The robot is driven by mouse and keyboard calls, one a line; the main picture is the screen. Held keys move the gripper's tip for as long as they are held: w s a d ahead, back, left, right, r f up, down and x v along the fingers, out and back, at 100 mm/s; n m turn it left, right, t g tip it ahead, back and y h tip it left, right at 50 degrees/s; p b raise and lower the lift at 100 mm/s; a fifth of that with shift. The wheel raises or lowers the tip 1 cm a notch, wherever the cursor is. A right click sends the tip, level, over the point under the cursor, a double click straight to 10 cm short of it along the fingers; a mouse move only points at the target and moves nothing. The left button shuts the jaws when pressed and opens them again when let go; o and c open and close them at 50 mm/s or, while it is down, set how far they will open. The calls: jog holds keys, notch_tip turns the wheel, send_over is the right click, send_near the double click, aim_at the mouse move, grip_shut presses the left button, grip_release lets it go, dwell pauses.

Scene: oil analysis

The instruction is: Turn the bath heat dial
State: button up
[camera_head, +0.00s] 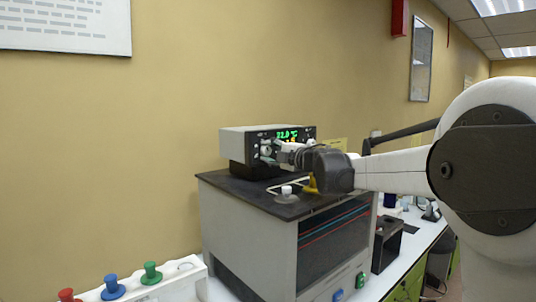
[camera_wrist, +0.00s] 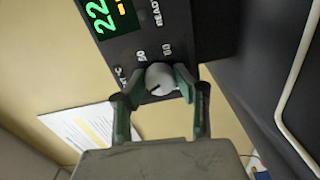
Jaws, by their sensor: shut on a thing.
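The bath heat dial (camera_wrist: 160,80) is a round grey knob with a dark pointer line, on the black front panel of a control box. In the wrist view my gripper (camera_wrist: 157,90) has one finger on each side of the dial and is shut on it. The control box (camera_head: 238,144) stands on top of the bath cabinet (camera_head: 247,235) in the head view. Its green display (camera_head: 287,134) reads about 22.0 °C. In the head view my gripper (camera_head: 275,151) reaches the panel from the right and hides part of it.
A white knob (camera_head: 287,191) and a pale bent rod lie low on the cabinet's dark top, below my gripper. A white rack with red, blue and green (camera_head: 151,273) stoppers stands at lower left. A black stand (camera_head: 387,243) is on the bench to the right.

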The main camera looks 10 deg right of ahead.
jog(key=shift+m, duration=0.9)
jog(key=o, duration=1.1)
jog(key=v, duration=1.2)
jog(key=shift+d, duration=0.1)
